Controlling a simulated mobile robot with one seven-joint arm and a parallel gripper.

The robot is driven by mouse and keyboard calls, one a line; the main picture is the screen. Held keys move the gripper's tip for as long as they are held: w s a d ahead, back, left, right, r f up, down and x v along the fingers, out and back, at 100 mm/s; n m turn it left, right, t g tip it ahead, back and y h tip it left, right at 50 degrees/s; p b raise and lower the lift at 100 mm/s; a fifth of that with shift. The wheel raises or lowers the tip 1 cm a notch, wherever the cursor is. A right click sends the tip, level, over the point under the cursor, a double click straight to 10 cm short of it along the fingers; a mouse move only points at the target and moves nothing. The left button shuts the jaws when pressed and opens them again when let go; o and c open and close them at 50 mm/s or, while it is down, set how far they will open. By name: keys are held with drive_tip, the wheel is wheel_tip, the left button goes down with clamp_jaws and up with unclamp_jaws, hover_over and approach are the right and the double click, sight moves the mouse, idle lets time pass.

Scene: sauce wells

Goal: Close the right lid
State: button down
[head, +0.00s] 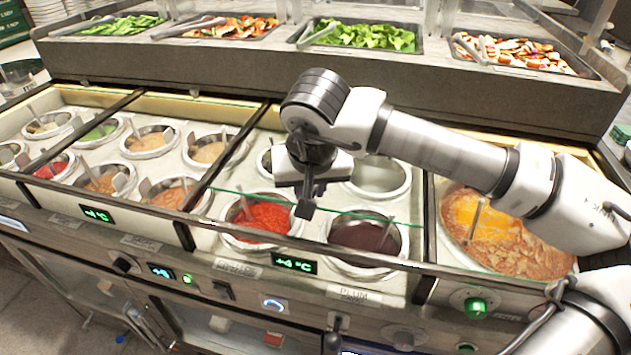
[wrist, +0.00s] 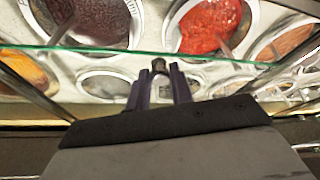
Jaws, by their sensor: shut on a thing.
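The right lid (head: 345,212) is a clear glass pane with a green front edge. In the head view its edge crosses above the well of red sauce (head: 262,220) and the well of dark plum sauce (head: 365,238). The edge also runs across the wrist view (wrist: 90,50). My gripper (head: 306,203) is at this edge, between the two wells. In the wrist view my gripper (wrist: 160,70) has its fingers close together on a small dark knob (wrist: 158,64) at the lid's edge. The fingers partly hide the knob, and my arm hides part of the lid.
Dark divider bars (head: 228,157) separate the sections. More sauce wells (head: 150,142) lie to the left, and a large orange-brown pan (head: 510,240) to the right. A raised shelf with salad trays (head: 362,35) stands behind. The front panel (head: 350,295) carries knobs and displays.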

drive_tip(key=shift+s+a, duration=0.15)
drive_tip(key=shift+s, duration=0.5)
drive_tip(key=shift+s+a, duration=0.15)
drive_tip(key=shift+s, duration=0.5)
drive_tip(key=c, duration=1.2)
unclamp_jaws()
drive_tip(key=shift+c, duration=0.2)
drive_tip(key=v, duration=1.4)
